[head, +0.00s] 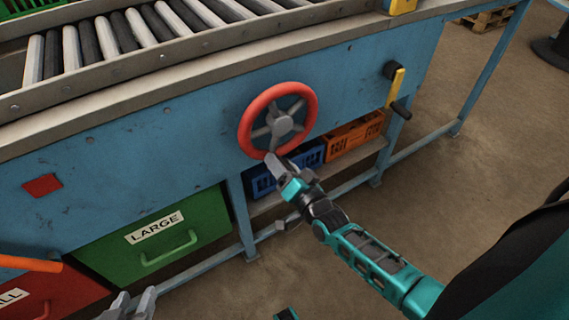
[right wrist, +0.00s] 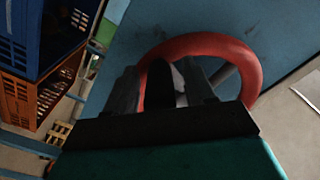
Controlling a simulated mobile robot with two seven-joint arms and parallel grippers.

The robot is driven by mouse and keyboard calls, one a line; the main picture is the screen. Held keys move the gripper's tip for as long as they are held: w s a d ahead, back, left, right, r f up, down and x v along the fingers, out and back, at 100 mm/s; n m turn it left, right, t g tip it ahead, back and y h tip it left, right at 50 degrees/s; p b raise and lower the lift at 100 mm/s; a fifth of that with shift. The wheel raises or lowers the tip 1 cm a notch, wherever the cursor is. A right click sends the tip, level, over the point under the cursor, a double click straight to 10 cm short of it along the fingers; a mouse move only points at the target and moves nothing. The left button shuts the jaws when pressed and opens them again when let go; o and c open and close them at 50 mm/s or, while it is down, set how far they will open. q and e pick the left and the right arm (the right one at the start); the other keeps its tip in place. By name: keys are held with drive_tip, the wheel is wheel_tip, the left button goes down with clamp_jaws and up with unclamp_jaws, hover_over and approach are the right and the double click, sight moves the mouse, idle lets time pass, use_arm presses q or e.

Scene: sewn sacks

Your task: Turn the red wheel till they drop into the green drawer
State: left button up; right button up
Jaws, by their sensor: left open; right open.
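The red wheel (head: 278,120) with grey spokes is mounted on the blue front panel of the bench. My right gripper (head: 273,163) is open at the wheel's lower rim. In the right wrist view, the red rim (right wrist: 215,45) curves past the open fingers (right wrist: 160,85); I cannot tell if they touch it. The green drawer (head: 125,255), labelled LARGE, sits under the bench, left of the wheel, and looks shut. My left gripper (head: 132,303) is open at the bottom edge of the head view, in front of the drawers. No sacks show.
A roller conveyor (head: 140,30) runs along the top, with empty rollers. A red drawer (head: 60,295) is at the lower left. Blue (head: 262,182) and orange (head: 352,137) crates stand on the low shelf.

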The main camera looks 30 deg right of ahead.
use_arm(q)
wheel_tip(320, 180, up, 2)
drive_tip(key=shift+r+p, duration=0.1)
drive_tip(key=shift+p, duration=1.05)
use_arm(e)
drive_tip(key=s+d, duration=0.1)
drive_tip(key=s, duration=1.2)
use_arm(q)
drive_tip(key=shift+d, duration=0.1)
use_arm(e)
drive_tip(key=shift+w, duration=0.1)
use_arm(q)
drive_tip(key=shift+s, duration=0.1)
use_arm(e)
drive_tip(key=shift+a+r, duration=0.1)
use_arm(q)
drive_tip(key=s+a+r+y+p, duration=0.1)
drive_tip(key=a+r+p, duration=0.2)
drive_tip(key=r+p, duration=0.3)
drive_tip(key=p, duration=0.4)
drive_tip(key=shift+s, duration=0.2)
use_arm(e)
drive_tip(key=s+a+r+n+g, duration=0.4)
drive_tip(key=a+r+n+g, duration=0.2)
drive_tip(key=n, duration=0.4)
drive_tip(key=shift+s+r+n+g+y, duration=0.4)
drive_tip(key=shift+r+g, duration=0.2)
drive_tip(key=shift+r, duration=0.3)
